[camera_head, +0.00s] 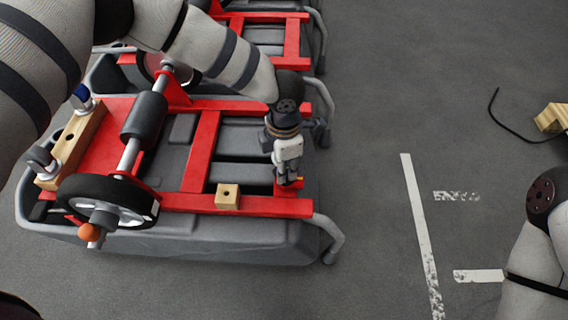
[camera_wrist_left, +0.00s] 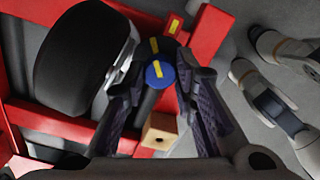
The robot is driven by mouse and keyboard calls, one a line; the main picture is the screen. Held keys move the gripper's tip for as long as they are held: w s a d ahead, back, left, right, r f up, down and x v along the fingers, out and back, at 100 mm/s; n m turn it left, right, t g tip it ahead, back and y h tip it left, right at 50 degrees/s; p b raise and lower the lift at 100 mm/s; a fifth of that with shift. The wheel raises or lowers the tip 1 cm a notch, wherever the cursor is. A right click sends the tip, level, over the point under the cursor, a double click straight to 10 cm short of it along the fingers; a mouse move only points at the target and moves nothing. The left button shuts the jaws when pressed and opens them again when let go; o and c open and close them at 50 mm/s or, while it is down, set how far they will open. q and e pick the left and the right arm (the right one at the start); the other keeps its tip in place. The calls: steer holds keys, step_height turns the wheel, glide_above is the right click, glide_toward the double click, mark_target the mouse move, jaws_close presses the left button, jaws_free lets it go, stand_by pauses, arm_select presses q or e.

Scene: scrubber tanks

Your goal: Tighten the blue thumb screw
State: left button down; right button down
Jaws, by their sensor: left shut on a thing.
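The blue thumb screw (camera_wrist_left: 158,74), a round blue head with a yellow stripe, shows in the left wrist view between the fingertips of my left gripper (camera_wrist_left: 160,80). The fingers are shut on it. In the head view my left gripper (camera_head: 288,176) points down at the right end of the red frame (camera_head: 245,205), and it hides the screw there. A red part with a yellow mark (camera_wrist_left: 173,26) sits just beyond the screw in the wrist view. My right gripper is not in view; only part of my right arm shows.
A small wooden block with a hole (camera_head: 228,197) sits on the red frame left of the gripper. A black wheel (camera_head: 108,201) and a longer wooden block (camera_head: 72,150) with a blue-topped fitting stand further left. Grey floor (camera_head: 375,130) to the right is open.

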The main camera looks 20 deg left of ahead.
arm_select(q)
steer(key=shift+r+m, duration=0.1)
steer(key=shift+m, duration=0.4)
steer(key=c, duration=1.3)
jaws_free()
